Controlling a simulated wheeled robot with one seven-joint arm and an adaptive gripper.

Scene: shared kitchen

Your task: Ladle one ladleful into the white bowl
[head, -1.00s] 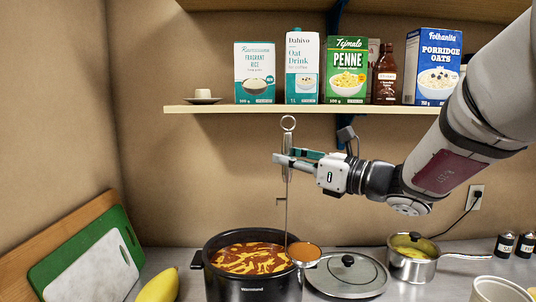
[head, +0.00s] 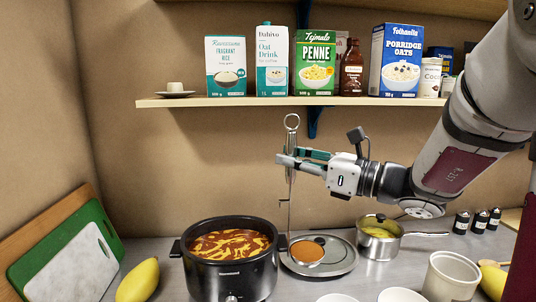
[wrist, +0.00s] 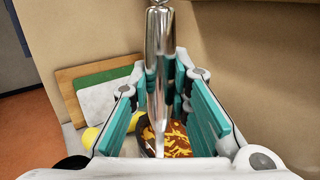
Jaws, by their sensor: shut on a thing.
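My gripper (head: 287,158) is shut on the upright steel handle of the ladle (head: 291,190); the handle also shows between the fingers in the wrist view (wrist: 160,60). The pot holds more soup with yellow streaks. Two white rims, one at the centre (head: 337,298) and one to its right (head: 401,295), are cut off by the bottom edge. I cannot tell which is the white bowl.
A steel saucepan (head: 379,243) and a cream container (head: 450,278) stand to the right. A yellow fruit (head: 138,281) and cutting boards (head: 65,262) are at left. A loaded shelf (head: 270,101) is above my gripper.

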